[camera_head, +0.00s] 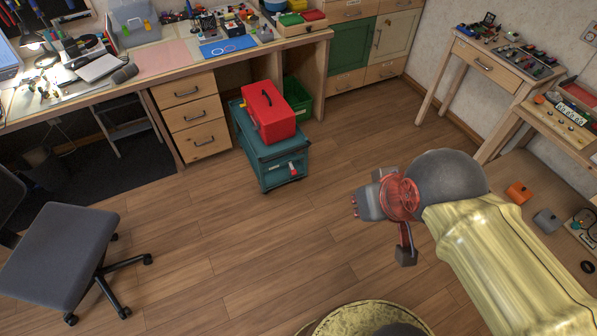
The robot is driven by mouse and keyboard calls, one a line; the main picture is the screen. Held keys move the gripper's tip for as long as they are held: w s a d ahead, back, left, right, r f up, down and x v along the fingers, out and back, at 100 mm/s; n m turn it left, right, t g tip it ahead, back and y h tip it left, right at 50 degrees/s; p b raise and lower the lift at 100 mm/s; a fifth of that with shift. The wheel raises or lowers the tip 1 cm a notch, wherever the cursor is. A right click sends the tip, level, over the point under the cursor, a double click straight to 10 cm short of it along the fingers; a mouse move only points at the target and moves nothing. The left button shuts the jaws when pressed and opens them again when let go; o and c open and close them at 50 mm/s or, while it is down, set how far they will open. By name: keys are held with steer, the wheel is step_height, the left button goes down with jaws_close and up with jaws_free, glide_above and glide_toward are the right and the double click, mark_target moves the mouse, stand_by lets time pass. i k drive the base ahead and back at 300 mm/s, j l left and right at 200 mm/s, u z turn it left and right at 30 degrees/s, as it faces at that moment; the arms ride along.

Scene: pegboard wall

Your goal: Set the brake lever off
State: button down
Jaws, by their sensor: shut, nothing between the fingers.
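A small lever with a red grip (293,170) sticks out from the front of the teal wheeled cabinet (262,172), near its right side. It seems to be the brake lever, but its setting is too small to read. My gripper (360,204) is shut and empty. It is over open floor to the right of the cabinet and nearer to me, clearly apart from the lever. A red toolbox (268,112) with a dark handle sits on the cabinet.
A green crate (298,98) stands behind the cabinet. A workbench with wooden drawers (192,115) is at the left and back. An office chair (60,255) is at lower left. A wooden table (500,65) is at right. The floor between is clear.

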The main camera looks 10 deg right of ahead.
mark_target(294, 172)
steer(key=i+l+u, duration=0.1)
steer(key=i+l, duration=0.25)
steer(key=i+l+u, duration=0.15)
steer(key=i+l, duration=0.15)
steer(key=i+l+u, duration=0.1)
steer(key=i+l, duration=0.25)
steer(key=l, duration=0.15)
steer(key=i+l+u, duration=0.1)
steer(key=i+l, duration=0.15)
steer(key=l, duration=0.2)
steer(key=i+l+u, duration=0.1)
steer(key=i+l, duration=0.2)
steer(key=l, duration=0.15)
